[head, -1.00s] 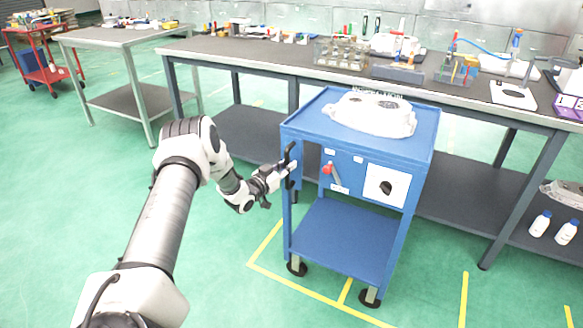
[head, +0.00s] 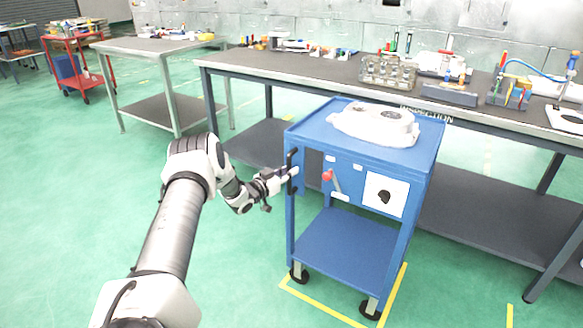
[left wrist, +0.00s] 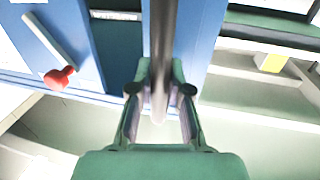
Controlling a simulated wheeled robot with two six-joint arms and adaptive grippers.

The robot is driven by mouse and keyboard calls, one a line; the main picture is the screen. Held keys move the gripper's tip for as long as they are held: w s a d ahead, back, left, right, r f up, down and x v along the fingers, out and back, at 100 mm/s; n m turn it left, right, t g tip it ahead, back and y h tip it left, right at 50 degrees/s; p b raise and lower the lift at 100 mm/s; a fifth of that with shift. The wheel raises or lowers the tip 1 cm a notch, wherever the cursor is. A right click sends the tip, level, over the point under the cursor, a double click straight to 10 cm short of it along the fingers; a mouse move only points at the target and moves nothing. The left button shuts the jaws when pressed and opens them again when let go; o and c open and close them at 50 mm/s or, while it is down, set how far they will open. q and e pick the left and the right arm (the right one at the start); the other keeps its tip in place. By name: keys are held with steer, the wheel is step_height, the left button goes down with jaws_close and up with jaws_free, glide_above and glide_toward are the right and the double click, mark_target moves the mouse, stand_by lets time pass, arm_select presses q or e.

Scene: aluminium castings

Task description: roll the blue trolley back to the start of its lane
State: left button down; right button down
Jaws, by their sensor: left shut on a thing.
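The blue trolley (head: 345,245) stands upright on its castors in front of the long workbench. A grey-white casting (head: 375,125) lies on its top tray. Its upright black handle (head: 292,158) is at the left front edge. My left gripper (head: 289,174) is shut around this handle. In the left wrist view the handle (left wrist: 163,45) runs between the fingers (left wrist: 160,92). A lever with a red knob (head: 327,175) is on the trolley's front; the knob also shows in the left wrist view (left wrist: 59,78). Yellow lane lines (head: 320,306) run in front of and right of the castors. My right gripper is out of view.
The long workbench (head: 285,72) with racks and tools stands close behind the trolley. A grey side table (head: 150,45) and a red cart (head: 75,65) stand at the back left. The green floor left of the trolley is clear.

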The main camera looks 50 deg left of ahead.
arm_select(q)
steer(key=shift+a+r, duration=0.15)
steer(key=shift+a, duration=0.05)
steer(key=c, duration=1.4)
jaws_free()
steer(key=o, duration=0.3)
steer(key=shift+s+a, duration=0.1)
steer(key=shift+a, duration=0.1)
steer(key=shift+d, duration=0.1)
steer(key=s+d, duration=0.1)
steer(key=s, duration=1.1)
steer(key=shift+f, duration=0.25)
